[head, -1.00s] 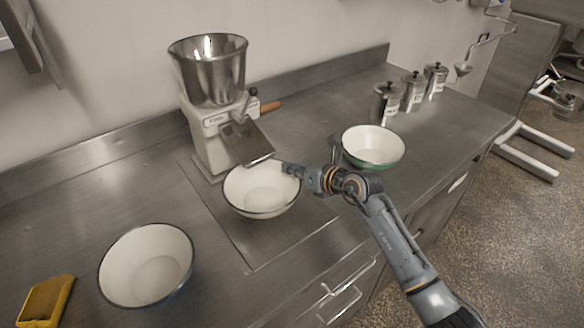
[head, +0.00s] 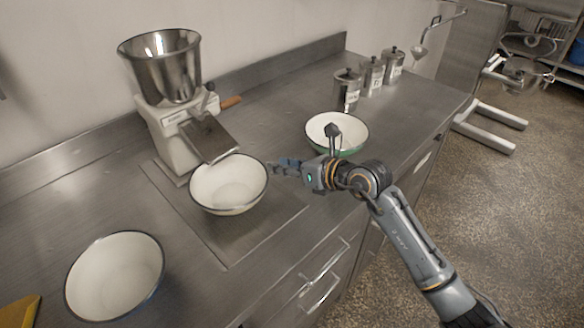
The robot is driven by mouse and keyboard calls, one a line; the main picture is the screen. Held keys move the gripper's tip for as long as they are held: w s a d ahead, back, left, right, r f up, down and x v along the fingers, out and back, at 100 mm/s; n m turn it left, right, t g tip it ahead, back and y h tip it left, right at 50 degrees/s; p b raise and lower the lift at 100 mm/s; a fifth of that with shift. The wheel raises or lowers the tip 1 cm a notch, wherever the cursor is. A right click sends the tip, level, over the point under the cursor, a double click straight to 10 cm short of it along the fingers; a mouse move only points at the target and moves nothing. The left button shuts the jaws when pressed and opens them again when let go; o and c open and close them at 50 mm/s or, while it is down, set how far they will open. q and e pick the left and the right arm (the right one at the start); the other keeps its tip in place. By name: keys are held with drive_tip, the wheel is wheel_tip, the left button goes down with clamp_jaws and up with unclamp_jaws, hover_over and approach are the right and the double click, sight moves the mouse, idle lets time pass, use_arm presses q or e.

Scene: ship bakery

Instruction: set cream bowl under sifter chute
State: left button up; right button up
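The cream bowl (head: 229,186) with a dark rim stands upright on the counter plate, just below and in front of the lip of the sifter's chute (head: 209,138). The chute slopes down from the pale sifter (head: 172,128), which has a metal hopper on top. My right gripper (head: 301,150) is just right of the cream bowl, with a small gap between its nearest finger and the rim. Its fingers look spread and hold nothing. My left gripper is out of view.
A dark-rimmed white bowl (head: 115,276) stands at front left beside a yellow object (head: 18,312), cut off by the frame. A green-sided bowl (head: 337,132) stands close behind my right gripper. Labelled metal canisters (head: 347,90) line the back. Counter between lies clear.

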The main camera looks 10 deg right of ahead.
drive_tip(key=shift+v, duration=1.45)
